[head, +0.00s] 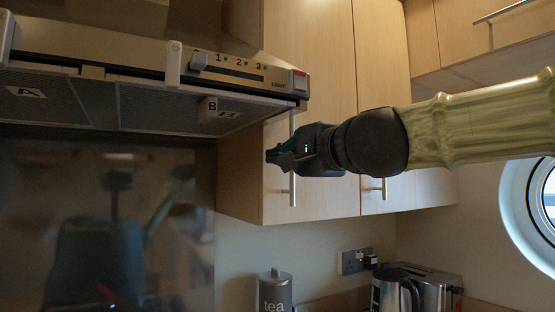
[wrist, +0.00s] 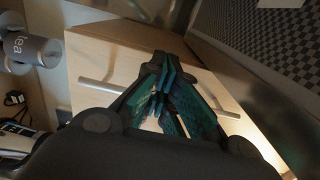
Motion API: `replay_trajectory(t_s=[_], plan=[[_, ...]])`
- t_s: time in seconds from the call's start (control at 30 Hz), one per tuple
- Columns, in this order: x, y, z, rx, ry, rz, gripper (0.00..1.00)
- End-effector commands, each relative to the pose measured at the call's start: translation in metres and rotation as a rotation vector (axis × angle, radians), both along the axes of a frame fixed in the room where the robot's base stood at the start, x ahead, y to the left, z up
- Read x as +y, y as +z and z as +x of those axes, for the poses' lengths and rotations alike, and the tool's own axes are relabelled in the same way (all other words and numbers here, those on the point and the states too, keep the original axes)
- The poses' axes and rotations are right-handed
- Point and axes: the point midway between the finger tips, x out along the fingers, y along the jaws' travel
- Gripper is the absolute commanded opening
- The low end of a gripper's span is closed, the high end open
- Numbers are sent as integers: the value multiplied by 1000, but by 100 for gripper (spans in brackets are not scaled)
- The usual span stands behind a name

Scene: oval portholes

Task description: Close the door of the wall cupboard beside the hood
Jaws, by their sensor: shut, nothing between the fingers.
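The wall cupboard door (head: 330,70) beside the hood is light wood with a vertical metal bar handle (head: 292,185) near its left edge. It looks flush with the cupboard, and I see no clear gap at its edges. My gripper (head: 273,156) is in front of the door's lower left part, pointing left and hiding the middle of the handle. The gripper is shut and empty. In the wrist view its fingers (wrist: 163,75) lie over the wood front (wrist: 110,50); I cannot tell whether they touch it.
The hood (head: 150,80) is just left of the gripper, its lower corner close above. A second cupboard door (head: 385,60) adjoins on the right, partly behind my arm. A tea canister (head: 274,290), a kettle (head: 392,290) and a toaster (head: 435,285) stand below. A round window (head: 510,205) is at right.

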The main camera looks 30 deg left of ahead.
Motion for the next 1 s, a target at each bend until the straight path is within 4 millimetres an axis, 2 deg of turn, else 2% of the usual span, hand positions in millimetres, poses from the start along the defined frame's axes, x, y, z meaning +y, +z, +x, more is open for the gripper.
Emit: replay_trajectory(t_s=[0.03, 0.2, 0.5, 0.7, 1.0], plan=[[0, -2, -14, -5, 5, -4, 0], [-10, -2, -43, -4, -1, -3, 0], [-20, -1, -82, -2, -2, -2, 0], [-21, -1, -92, -2, -1, -2, 0], [-19, 0, -95, -1, 5, -2, 0]])
